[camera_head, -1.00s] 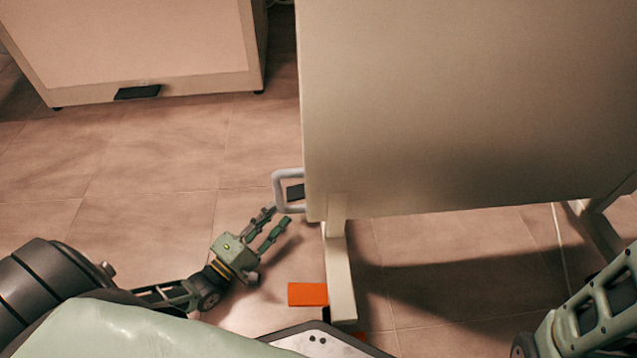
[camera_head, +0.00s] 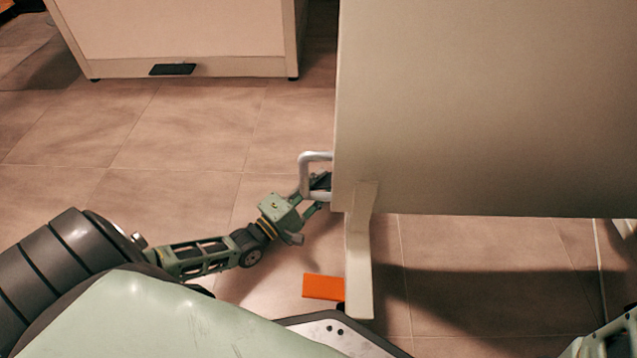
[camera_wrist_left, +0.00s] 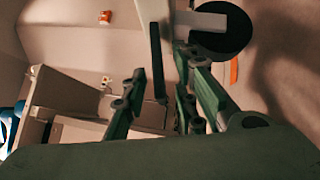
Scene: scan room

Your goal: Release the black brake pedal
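A black pedal (camera_head: 322,181) shows partly behind a pale looped handle (camera_head: 303,172) at the lower left edge of a big pale panel. My left gripper (camera_head: 316,195) is at the handle and pedal, its fingers partly overlapping them. In the left wrist view the fingers are spread (camera_wrist_left: 165,105), and a thin black plate (camera_wrist_left: 157,60), seemingly the pedal edge-on, stands just beyond and between them. I cannot tell whether they touch it. My right gripper is out of view; only part of my right arm shows at the lower right.
The pale panel (camera_head: 480,110) stands on a pale leg (camera_head: 358,265) close to my left gripper. An orange pedal (camera_head: 322,287) is beside that leg. A cabinet (camera_head: 180,30) with another black plate (camera_head: 172,69) stands at the back left. The tiled floor between is clear.

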